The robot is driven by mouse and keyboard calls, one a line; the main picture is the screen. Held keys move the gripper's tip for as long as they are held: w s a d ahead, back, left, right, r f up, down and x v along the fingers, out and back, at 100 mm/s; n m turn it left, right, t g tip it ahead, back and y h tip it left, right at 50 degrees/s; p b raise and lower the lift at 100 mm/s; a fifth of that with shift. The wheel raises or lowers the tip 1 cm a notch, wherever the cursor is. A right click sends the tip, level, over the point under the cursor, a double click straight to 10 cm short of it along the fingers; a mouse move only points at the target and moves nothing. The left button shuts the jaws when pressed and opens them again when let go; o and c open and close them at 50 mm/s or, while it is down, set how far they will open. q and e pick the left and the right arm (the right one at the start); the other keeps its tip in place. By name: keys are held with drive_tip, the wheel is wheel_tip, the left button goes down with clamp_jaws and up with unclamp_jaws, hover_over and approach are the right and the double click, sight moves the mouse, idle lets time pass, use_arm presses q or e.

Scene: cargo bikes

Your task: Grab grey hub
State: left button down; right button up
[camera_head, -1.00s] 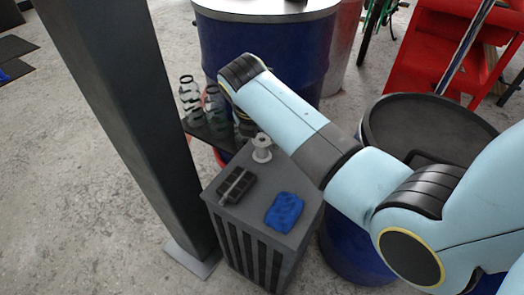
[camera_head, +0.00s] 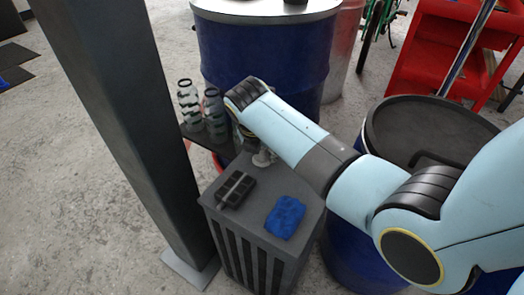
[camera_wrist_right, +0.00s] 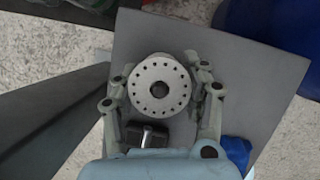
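The grey hub (camera_wrist_right: 160,84), a round flange with a ring of small holes, stands on the grey cabinet top (camera_head: 244,213). In the head view the hub (camera_head: 263,159) is partly covered by my right arm. In the wrist view my right gripper (camera_wrist_right: 160,79) is open, with one finger on each side of the hub. The fingers look close to its rim; I cannot tell whether they touch it. In the head view the right fingers are mostly hidden by the wrist. My left gripper is not in view.
A black block with a metal bar (camera_head: 236,189) and a blue cloth-like item (camera_head: 285,217) lie on the cabinet top. Patterned bottles (camera_head: 214,112) stand behind it. A dark post (camera_head: 125,120) rises at left, blue drums (camera_head: 258,55) behind and at right.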

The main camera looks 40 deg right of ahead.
clamp_jaws()
